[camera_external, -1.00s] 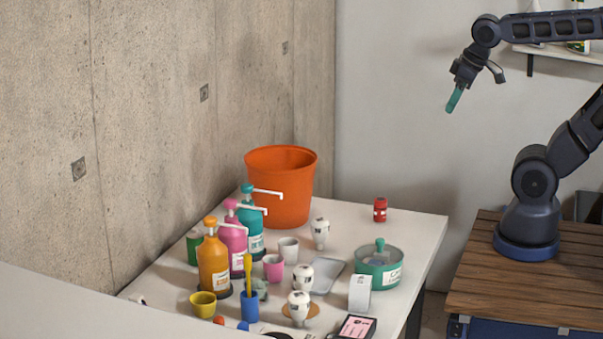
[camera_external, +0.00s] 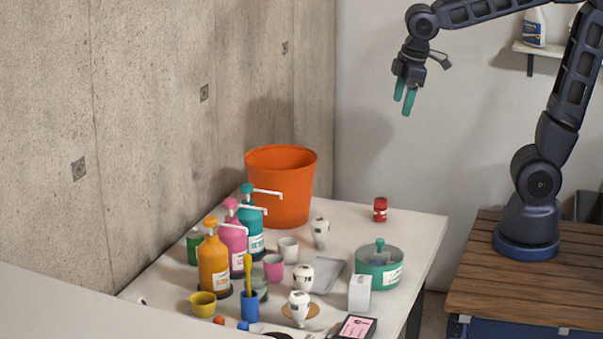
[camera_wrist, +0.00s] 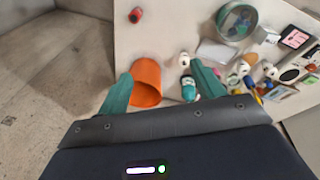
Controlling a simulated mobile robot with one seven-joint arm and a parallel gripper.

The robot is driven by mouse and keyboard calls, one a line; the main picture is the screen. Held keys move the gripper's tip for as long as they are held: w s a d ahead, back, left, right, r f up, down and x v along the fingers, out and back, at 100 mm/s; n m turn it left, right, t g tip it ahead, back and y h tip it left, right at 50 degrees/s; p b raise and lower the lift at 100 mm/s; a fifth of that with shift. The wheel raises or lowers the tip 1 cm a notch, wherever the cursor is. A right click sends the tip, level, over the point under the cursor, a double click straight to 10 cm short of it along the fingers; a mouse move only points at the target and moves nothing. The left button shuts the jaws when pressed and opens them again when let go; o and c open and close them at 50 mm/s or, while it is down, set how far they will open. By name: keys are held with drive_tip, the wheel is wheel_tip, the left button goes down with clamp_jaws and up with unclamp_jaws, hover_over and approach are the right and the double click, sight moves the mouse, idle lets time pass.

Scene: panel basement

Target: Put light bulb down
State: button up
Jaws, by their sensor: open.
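Several white bulb-shaped things with dark markings, which look like light bulbs, stand on the white table. One (camera_external: 320,233) is by the orange bucket, one (camera_external: 303,277) is beside the grey tray, and one (camera_external: 299,306) is on or in front of a round brown disc. White bulb shapes also show in the wrist view (camera_wrist: 184,60), small and partly unclear. My gripper (camera_external: 404,98) is open and empty, high above the back right of the table and touching nothing. Its two green fingers stand apart in the wrist view (camera_wrist: 163,82).
An orange bucket (camera_external: 282,195) stands at the back, with several pump bottles (camera_external: 214,268) along the left. A green round container (camera_external: 379,270), a white box (camera_external: 359,294) and a grey tray (camera_external: 331,275) are on the right. The table around the red can (camera_external: 380,210) is clear.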

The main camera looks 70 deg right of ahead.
drive_tip(key=w+a+f+n+g, duration=0.1)
drive_tip(key=w+a+f+n, duration=0.3)
drive_tip(key=w+a, duration=0.5)
drive_tip(key=n+h, duration=0.4)
drive_tip(key=n, duration=0.6)
hover_over(303, 269)
drive_tip(key=a, duration=0.2)
drive_tip(key=shift+g, duration=0.4)
drive_tip(key=f, duration=1.9)
drive_tip(key=shift+s+d+f, duration=0.1)
drive_tip(key=shift+d+f, duration=0.1)
drive_tip(key=shift+f, duration=0.05)
drive_tip(key=x, duration=0.3)
drive_tip(key=a+x, duration=0.1)
drive_tip(key=x, duration=0.2)
drive_tip(key=shift+f, duration=0.25)
drive_tip(key=shift+a+x, duration=0.15)
drive_tip(key=shift+x, duration=1.15)
drive_tip(key=shift+a+x, duration=0.15)
drive_tip(key=shift+x, duration=1.1)
drive_tip(key=shift+s+f, duration=0.1)
drive_tip(key=shift+s, duration=0.05)
